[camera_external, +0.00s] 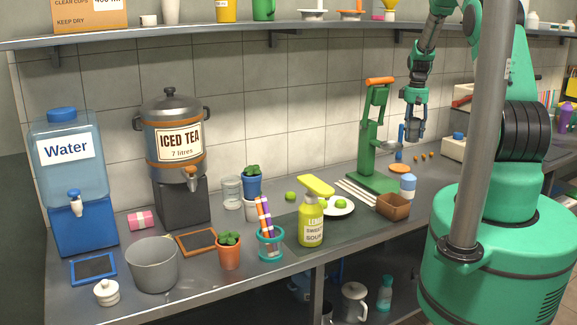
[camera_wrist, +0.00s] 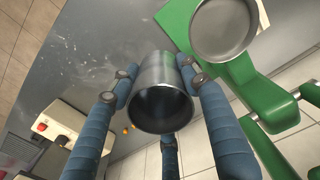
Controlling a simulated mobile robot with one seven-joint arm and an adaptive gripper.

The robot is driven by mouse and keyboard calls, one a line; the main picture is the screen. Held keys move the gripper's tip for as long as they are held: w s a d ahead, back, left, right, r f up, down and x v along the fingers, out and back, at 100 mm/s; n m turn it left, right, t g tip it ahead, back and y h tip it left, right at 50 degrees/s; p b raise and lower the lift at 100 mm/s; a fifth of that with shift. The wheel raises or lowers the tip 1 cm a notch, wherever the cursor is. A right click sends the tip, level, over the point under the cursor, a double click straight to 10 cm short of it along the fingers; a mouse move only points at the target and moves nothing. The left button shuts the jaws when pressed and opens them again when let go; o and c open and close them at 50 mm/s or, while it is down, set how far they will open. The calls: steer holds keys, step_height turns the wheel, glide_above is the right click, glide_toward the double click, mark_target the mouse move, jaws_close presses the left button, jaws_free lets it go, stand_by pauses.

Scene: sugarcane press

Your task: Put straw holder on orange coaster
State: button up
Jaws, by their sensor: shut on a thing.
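My gripper (camera_external: 413,128) is raised above the back of the counter, beside the green press. Its blue fingers (camera_wrist: 160,78) are closed around an open metal cup (camera_wrist: 160,108), whose inside looks dark and empty. A clear holder with a teal rim (camera_external: 270,245) and coloured straws stands at the front of the counter, well left of my gripper. A flat orange disc (camera_external: 399,168) lies on the counter below my gripper. An orange-framed dark mat (camera_external: 197,243) lies farther left; which of these two is the coaster, I cannot tell.
The green press (camera_external: 372,150) stands just left of my gripper; its round metal dish (camera_wrist: 225,28) shows in the wrist view. A brown box (camera_external: 393,206), white-and-blue jar (camera_external: 407,184) and yellow pump bottle (camera_external: 311,227) stand nearby. A shelf (camera_external: 300,30) runs above.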

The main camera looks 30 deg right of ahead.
steer(key=w+d+f+n+b, duration=0.3)
steer(key=w+d+f, duration=0.3)
steer(key=w+f, duration=0.3)
steer(key=shift+w+d+n, duration=0.3)
steer(key=shift+w+d, duration=0.05)
steer(key=shift+w, duration=0.85)
steer(key=shift+r, duration=0.1)
glide_above(400, 170)
steer(key=shift+s+a+f, duration=0.1)
steer(key=shift+a+f, duration=0.05)
steer(key=shift+f, duration=1.45)
steer(key=shift+a+f, duration=0.1)
steer(key=shift+f, duration=1.45)
steer(key=shift+f, duration=0.1)
steer(key=shift+f, duration=1.75)
steer(key=shift+f, duration=0.15)
